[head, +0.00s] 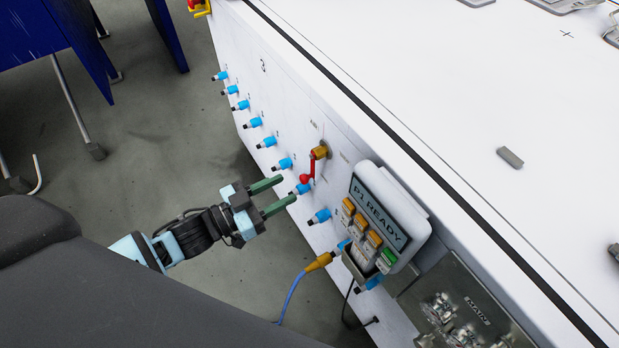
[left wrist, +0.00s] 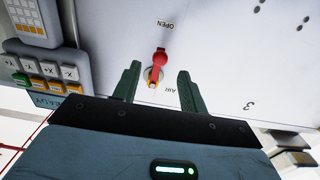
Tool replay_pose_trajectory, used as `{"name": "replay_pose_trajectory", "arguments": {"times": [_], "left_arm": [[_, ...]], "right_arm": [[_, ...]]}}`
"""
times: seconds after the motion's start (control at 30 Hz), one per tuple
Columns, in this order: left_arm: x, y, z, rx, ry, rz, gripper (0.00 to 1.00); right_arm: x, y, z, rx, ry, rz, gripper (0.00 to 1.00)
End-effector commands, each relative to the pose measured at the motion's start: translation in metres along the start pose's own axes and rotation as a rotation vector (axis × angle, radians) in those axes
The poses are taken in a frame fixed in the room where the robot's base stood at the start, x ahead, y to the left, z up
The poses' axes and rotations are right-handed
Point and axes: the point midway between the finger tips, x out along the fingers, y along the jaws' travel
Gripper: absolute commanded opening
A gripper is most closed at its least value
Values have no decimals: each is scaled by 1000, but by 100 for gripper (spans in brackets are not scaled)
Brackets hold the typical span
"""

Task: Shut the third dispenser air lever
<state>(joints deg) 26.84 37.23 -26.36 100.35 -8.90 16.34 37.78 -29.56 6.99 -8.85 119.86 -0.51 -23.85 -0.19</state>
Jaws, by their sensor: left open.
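The air lever (head: 308,170) is a red handle with a ball end on a brass valve (head: 320,152), set in the white front panel (head: 290,110). In the head view the handle hangs down and left from the valve. In the left wrist view the red lever (left wrist: 160,57) shows between the fingers, near the words OPEN and AIR, with a 3 to the right. My left gripper (head: 286,192) is open, its green fingers just in front of and below the lever's ball end. The left wrist view shows the open gripper (left wrist: 158,82) too, with no clear contact. My right gripper is out of view.
A row of blue fittings (head: 256,122) runs along the panel. A control box (head: 385,215) reading P1 READY, with orange and green buttons, sits right of the lever. A blue cable (head: 292,295) hangs below it. A grey block (head: 510,157) lies on the white top.

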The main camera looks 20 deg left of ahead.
Motion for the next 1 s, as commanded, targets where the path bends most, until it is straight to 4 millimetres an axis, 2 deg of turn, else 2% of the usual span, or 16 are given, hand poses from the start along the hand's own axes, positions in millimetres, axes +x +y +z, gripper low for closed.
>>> {"name": "replay_pose_trajectory", "arguments": {"times": [0.23, 0.5, 0.7, 1.0], "left_arm": [[11, -1, -1, 0, 2, -2, 43], [50, 0, -1, 1, 3, -2, 43], [71, 0, 0, 1, 1, -2, 43], [78, 0, 0, 1, -1, -2, 43]], "right_arm": [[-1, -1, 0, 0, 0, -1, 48], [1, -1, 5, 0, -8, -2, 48], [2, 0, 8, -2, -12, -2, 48], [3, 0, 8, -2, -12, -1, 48]]}}
